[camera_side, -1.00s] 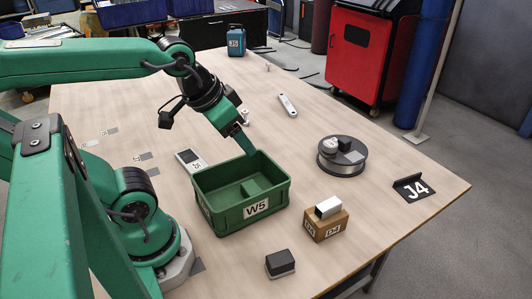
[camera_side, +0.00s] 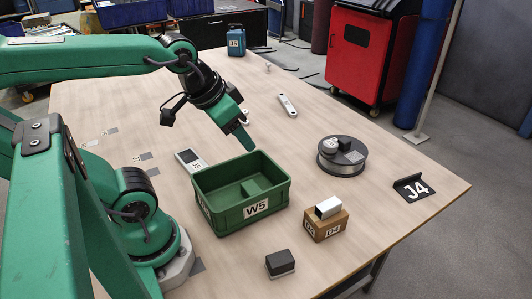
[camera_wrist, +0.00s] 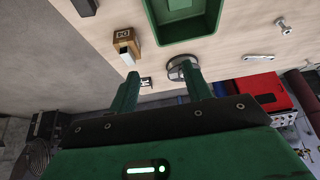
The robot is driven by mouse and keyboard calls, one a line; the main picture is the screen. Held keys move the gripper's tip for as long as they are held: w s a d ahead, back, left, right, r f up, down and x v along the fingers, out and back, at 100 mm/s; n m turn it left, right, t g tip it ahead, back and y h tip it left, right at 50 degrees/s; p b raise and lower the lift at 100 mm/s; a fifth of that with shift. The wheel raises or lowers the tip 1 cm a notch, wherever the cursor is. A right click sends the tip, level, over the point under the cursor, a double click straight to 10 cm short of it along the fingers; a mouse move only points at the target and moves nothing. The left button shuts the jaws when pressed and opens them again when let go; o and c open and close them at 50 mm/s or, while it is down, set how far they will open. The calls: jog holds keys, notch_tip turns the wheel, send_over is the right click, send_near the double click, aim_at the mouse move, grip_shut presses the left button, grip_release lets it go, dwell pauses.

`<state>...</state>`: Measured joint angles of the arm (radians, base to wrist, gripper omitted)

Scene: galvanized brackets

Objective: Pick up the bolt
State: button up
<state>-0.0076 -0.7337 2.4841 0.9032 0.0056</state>
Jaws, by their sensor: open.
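A small grey metal bolt (camera_wrist: 283,25) lies on the table near the top right of the wrist view. In the side view, a small pale metal piece (camera_side: 246,114) shows just behind my gripper, partly hidden by it, and looks like the same bolt. My gripper (camera_side: 248,147) is tilted in the air by the back rim of the green bin (camera_side: 247,210), pointing down and right. In the wrist view its two green fingers (camera_wrist: 160,70) stand apart with nothing between them; the bolt is outside them, to the right.
A small upright piece (camera_side: 267,68) stands farther back. The table between wrench and reel is clear.

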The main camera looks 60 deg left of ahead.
jog(key=w+a+r+g, duration=0.2)
jog(key=w+a+r, duration=0.2)
jog(key=w+a, duration=0.45)
jog(key=n+g, duration=0.2)
jog(key=g, duration=0.2)
send_over(246, 112)
notch_tip(246, 112, down, 20)
jog(key=shift+r, duration=0.1)
jog(key=shift+a+f, duration=0.3)
jog(key=shift+f, duration=0.05)
jog(key=shift+f, duration=0.1)
jog(key=shift+a+f, duration=0.15)
jog(key=shift+f, duration=3.65)
grip_shut()
